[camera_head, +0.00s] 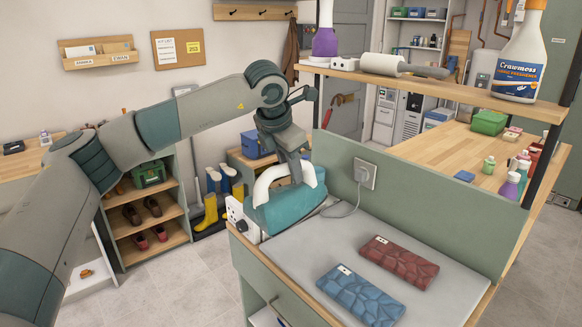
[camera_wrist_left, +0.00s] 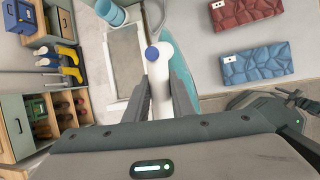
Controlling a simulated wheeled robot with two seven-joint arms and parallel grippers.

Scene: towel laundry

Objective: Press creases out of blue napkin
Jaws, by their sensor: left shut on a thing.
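The blue napkin (camera_head: 360,297) lies on the grey ironing surface (camera_head: 300,250), with dark crease lines all over it and a small white tag at one corner. It also shows in the left wrist view (camera_wrist_left: 258,66). The teal iron (camera_head: 285,208) is at the surface's far left end, with a white handle (camera_wrist_left: 158,85). My left gripper (camera_head: 292,168) is shut on that handle, its fingers on either side of it in the left wrist view (camera_wrist_left: 162,95). I cannot tell whether the iron touches what is below it. My right gripper is not in view.
A creased red napkin (camera_head: 400,262) lies behind the blue one. A green panel (camera_head: 420,210) with a wall socket (camera_head: 365,173) and the iron's cord borders the surface at the back. A wooden shelf (camera_head: 450,93) with bottles stands above. The surface between iron and napkins is clear.

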